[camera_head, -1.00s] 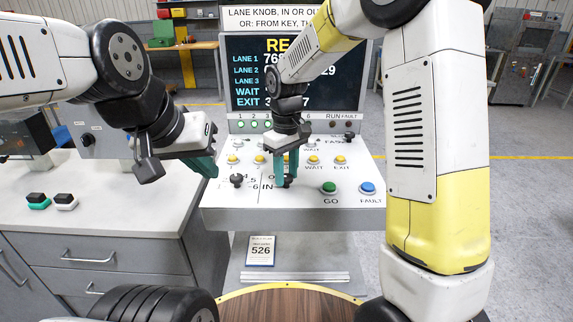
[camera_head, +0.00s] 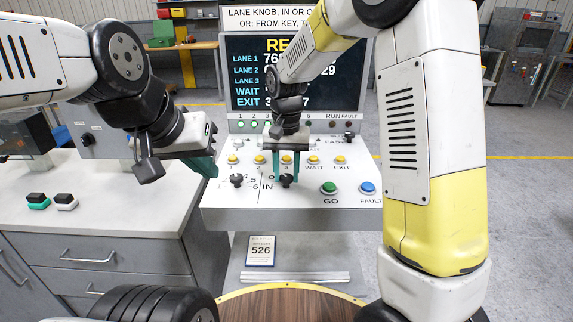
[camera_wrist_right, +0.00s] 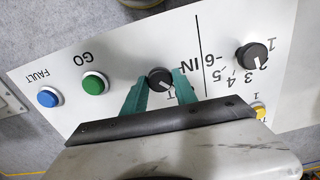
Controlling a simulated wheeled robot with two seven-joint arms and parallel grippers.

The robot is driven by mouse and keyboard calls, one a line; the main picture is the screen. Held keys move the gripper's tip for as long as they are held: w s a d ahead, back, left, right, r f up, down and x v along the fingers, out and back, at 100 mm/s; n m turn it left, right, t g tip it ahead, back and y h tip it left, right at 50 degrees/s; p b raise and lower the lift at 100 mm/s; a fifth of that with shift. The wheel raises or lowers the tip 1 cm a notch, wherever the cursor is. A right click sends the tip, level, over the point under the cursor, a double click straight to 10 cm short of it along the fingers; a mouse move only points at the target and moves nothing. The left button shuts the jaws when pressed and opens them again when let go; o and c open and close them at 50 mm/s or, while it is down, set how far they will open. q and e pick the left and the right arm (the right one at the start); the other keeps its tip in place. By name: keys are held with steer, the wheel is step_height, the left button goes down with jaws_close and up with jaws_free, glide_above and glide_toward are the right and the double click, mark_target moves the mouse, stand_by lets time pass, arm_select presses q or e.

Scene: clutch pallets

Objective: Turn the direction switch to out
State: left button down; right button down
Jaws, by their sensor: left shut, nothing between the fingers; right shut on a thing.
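The direction switch (camera_head: 286,181) is a black round knob on the white sloped panel, beside the IN label. In the right wrist view the switch (camera_wrist_right: 160,79) has a pale mark that seems to point to the lower right, toward the partly hidden letter T. My right gripper (camera_head: 288,178) is shut on the switch, with one green finger on each side; the right wrist view shows the same fingers (camera_wrist_right: 161,82). My left gripper (camera_head: 212,172) is shut and empty, left of the panel's knobs.
The lane knob (camera_head: 237,181) stands left of the switch, with its numbers (camera_wrist_right: 228,70) between. A green GO button (camera_head: 329,188) and blue FAULT button (camera_head: 367,188) are to the right. Yellow buttons (camera_head: 340,160) run behind. The display (camera_head: 245,75) rises at the back.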

mark_target(286, 176)
steer(key=shift+m, duration=1.1)
steer(key=c, duration=1)
jaws_free()
steer(key=shift+o, duration=0.2)
steer(key=shift+r, duration=0.1)
step_height(286, 176, up, 8)
steer(key=shift+f, duration=0.25)
steer(key=shift+r, duration=0.1)
